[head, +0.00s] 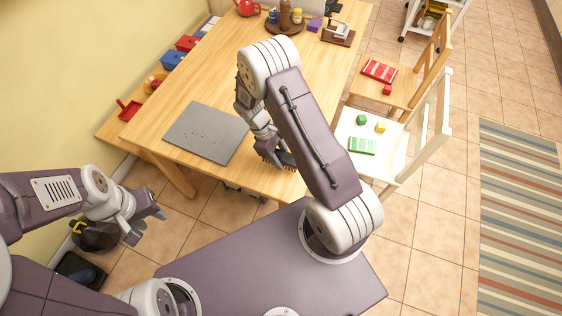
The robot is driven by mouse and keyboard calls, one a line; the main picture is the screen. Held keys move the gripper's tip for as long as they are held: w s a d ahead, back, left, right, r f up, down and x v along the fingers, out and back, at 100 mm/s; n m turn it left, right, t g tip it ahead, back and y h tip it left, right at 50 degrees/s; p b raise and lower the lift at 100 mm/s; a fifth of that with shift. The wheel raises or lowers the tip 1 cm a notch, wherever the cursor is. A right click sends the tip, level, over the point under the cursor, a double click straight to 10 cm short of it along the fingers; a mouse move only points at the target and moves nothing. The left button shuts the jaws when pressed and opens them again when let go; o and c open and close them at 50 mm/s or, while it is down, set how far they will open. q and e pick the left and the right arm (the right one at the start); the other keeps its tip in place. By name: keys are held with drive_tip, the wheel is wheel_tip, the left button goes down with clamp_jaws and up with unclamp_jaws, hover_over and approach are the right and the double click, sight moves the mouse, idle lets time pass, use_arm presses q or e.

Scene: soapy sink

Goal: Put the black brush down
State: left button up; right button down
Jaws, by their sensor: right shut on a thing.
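The black brush (286,160) is at my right gripper (270,150), low over the wooden table's (220,80) front right part. My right gripper is shut on it, and the arm and fingers hide part of the brush. I cannot tell whether the brush touches the tabletop. My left gripper (146,224) is open and empty, off the table at the lower left, above the floor.
A grey mat (206,133) with small dark specks lies on the table left of the brush. A white chair (385,150) holding coloured blocks and a wooden chair (385,84) stand at the right. A tray with bottles (284,20) is at the back.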

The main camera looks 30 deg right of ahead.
wheel_tip(320, 180, down, 3)
drive_tip(key=shift+f, duration=0.2)
drive_tip(key=shift+w+f, duration=0.1)
drive_tip(key=shift+f, duration=0.3)
